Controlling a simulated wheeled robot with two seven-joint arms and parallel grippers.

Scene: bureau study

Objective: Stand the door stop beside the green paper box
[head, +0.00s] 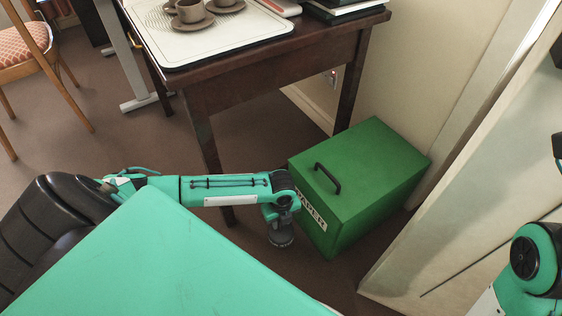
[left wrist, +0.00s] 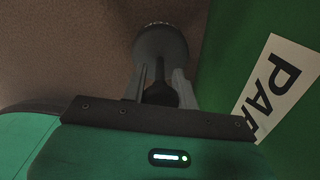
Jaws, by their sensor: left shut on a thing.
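The green paper box (head: 375,175) stands on the floor beside the wooden table, with a black handle on its lid and a white "PAPER" label. Its green side (left wrist: 225,75) and label fill the right of the left wrist view. My left gripper (head: 278,214) points down at the box's left side. In the left wrist view, the gripper (left wrist: 159,85) is shut on the narrow neck of the dark grey door stop (left wrist: 160,42). The door stop (head: 282,238) is low, close to the box; I cannot tell whether it touches the floor. My right gripper is out of view.
The dark wooden table (head: 270,70) stands behind my left arm, bearing a white tray (head: 185,48) with cups. A pale panel (head: 470,190) leans or stands right of the box. Brown floor is open at left; a chair (head: 25,50) is farther back.

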